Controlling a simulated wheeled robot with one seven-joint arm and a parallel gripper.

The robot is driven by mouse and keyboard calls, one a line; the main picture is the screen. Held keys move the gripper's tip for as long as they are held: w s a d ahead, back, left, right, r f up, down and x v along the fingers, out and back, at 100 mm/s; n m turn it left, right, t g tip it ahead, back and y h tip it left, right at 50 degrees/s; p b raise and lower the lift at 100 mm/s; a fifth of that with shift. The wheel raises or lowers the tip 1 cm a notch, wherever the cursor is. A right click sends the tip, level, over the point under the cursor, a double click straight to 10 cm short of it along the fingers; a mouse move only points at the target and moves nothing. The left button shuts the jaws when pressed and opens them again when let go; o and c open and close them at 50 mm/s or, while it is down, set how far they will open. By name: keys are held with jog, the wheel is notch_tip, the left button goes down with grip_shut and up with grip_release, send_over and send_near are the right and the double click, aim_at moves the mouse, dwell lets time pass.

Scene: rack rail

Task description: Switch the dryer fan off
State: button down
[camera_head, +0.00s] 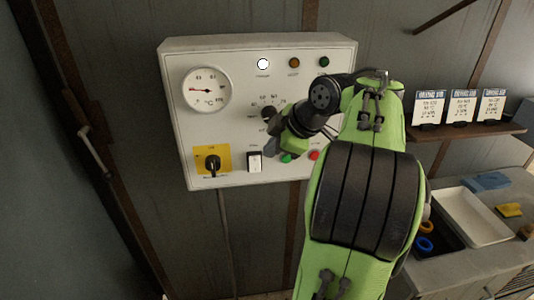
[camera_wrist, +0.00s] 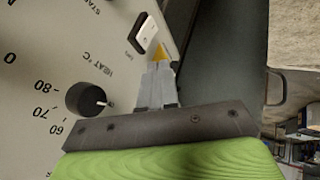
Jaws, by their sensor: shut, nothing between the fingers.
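A pale control panel (camera_head: 225,130) hangs on the wall. A white rocker switch (camera_head: 254,161) in a dark frame sits low on it; its label is too small to read, and which way it is tipped is unclear. The rocker also shows in the wrist view (camera_wrist: 143,33). To its left is a black rotary switch on a yellow plate (camera_head: 212,160). My gripper (camera_wrist: 157,72) is shut and empty, in front of the panel near the rocker; contact cannot be told. In the head view my gripper (camera_head: 272,146) is partly hidden by my arm.
The HEAT knob (camera_wrist: 88,100) is beside my gripper. A green button (camera_head: 286,157) and a red button (camera_head: 314,155) are close by. A dial gauge (camera_head: 206,90) and a lit white lamp (camera_head: 263,64) are above. A shelf with cards (camera_head: 460,107) and a bench with a tray (camera_head: 472,216) are right.

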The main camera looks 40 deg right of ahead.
jog(key=p+v, duration=0.1)
jog(key=v, duration=0.4)
jog(key=shift+w+d+p, duration=0.1)
jog(key=shift+w+p, duration=0.05)
jog(key=shift+p, duration=0.15)
